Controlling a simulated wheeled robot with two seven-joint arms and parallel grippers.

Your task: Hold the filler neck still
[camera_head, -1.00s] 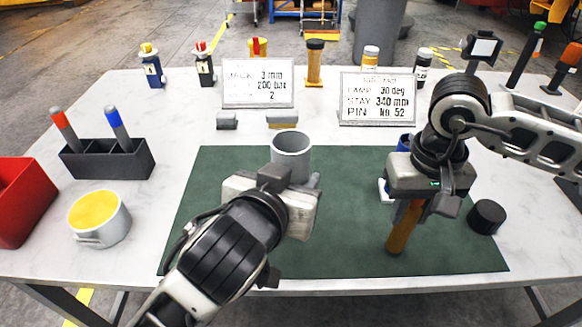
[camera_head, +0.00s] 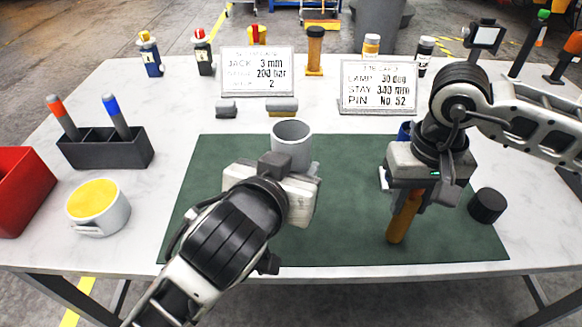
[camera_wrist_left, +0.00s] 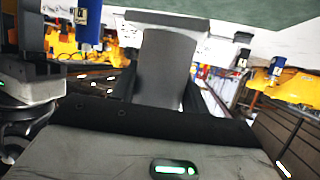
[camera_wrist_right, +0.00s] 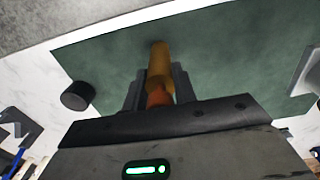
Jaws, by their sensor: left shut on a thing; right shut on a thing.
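The filler neck is a grey open-topped cylinder (camera_head: 291,146) at the back middle of the green mat. My left gripper (camera_head: 300,178) is shut on it, and its fingers hide the lower part. In the left wrist view a grey body (camera_wrist_left: 165,68) fills the space between the fingers. My right gripper (camera_head: 410,192) is shut on a tool with an orange-brown handle (camera_head: 399,228) over the mat's right part. The handle points down and shows between the fingers in the right wrist view (camera_wrist_right: 159,68). A blue part (camera_head: 405,131) shows above this gripper, partly hidden.
The green mat (camera_head: 340,225) is bare between the arms. A black cylinder (camera_head: 487,205) stands at its right edge. A yellow-topped cup (camera_head: 99,208), a dark marker holder (camera_head: 105,152) and a red bin (camera_head: 22,190) are at left. Two sign plates (camera_head: 257,72) (camera_head: 379,88) stand behind.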

